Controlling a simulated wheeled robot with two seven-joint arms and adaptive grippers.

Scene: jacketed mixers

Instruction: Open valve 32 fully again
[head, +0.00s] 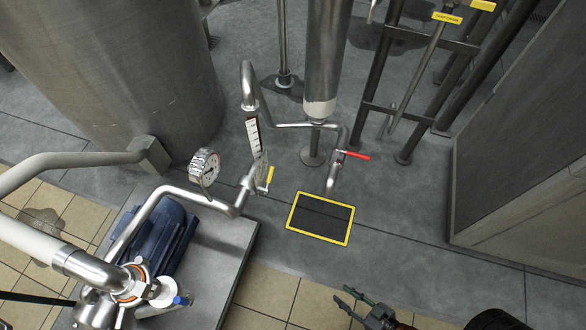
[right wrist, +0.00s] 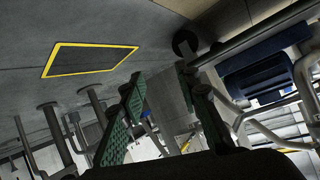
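Three valve handles show in the head view: a red lever (head: 356,155) on the pipe below the steel column, a yellow lever (head: 269,178) beside the scale, and a blue handle (head: 182,300) at the lower left. No valve number is legible, so I cannot tell which is valve 32. My right gripper (head: 345,296) is low at the bottom edge, apart from all three handles. In the right wrist view its green fingers (right wrist: 160,80) are spread with nothing between them. My left gripper is not in view.
A yellow-framed floor grate (head: 321,218) lies ahead of my right gripper. A blue motor (head: 155,245) sits on a grey plinth (head: 224,245) at left. A grey cabinet (head: 525,130) bounds the right. Floor around the grate is clear.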

